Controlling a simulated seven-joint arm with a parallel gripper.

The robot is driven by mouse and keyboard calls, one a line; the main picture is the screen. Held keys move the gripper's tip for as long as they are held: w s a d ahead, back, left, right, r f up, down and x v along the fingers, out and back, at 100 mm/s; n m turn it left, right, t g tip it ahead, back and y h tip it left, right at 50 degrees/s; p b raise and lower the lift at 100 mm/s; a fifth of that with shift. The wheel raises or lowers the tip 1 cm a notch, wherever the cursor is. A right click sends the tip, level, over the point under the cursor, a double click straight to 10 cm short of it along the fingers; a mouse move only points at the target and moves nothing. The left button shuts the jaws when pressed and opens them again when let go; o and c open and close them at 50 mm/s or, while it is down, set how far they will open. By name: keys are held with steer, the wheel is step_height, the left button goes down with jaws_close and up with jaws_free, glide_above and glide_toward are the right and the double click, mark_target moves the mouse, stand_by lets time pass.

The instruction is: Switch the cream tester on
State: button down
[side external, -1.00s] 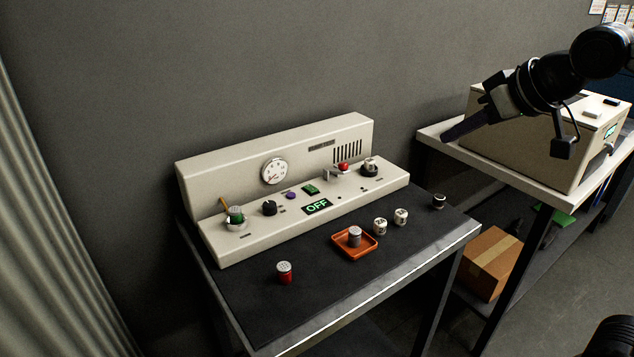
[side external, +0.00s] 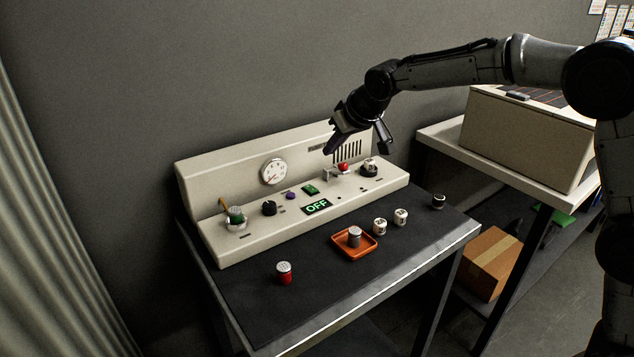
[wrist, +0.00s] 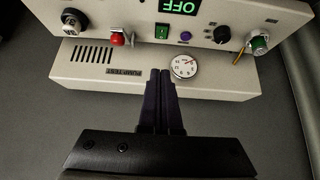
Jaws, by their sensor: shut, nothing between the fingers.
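The cream tester (side external: 270,155) stands at the back of the dark bench, and its lit sign (side external: 317,206) reads OFF. On its sloping front are a green rocker switch (side external: 310,190), a purple button (side external: 291,195), a black knob (side external: 269,208) and a red-topped lever (side external: 343,167). A round dial (side external: 273,171) is on the upright back. The wrist view shows the tester upside down, with the green switch (wrist: 162,32) and OFF sign (wrist: 180,7) near its top edge. My gripper (side external: 328,150) is shut and empty, above the tester and apart from it; its fingertips (wrist: 160,74) show beside the dial.
A green-topped part (side external: 236,214) sits in the tester's left holder. An orange tray (side external: 341,252) holds a grey-topped part. A red can (side external: 285,273), two white parts (side external: 380,226) and a dark one (side external: 439,201) stand on the bench. A beige box (side external: 520,140) is right.

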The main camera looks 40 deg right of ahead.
steer(key=shift+a+f, duration=0.1)
glide_above(313, 189)
steer(key=s, duration=0.1)
step_height(313, 189, down, 8)
steer(key=shift+s+f, duration=0.4)
steer(key=shift+f, duration=0.8)
steer(key=shift+s+a+f, duration=0.1)
steer(key=shift+f, duration=0.6)
steer(key=shift+s+f, duration=0.1)
steer(key=shift+f, duration=0.25)
steer(key=shift+r, duration=0.8)
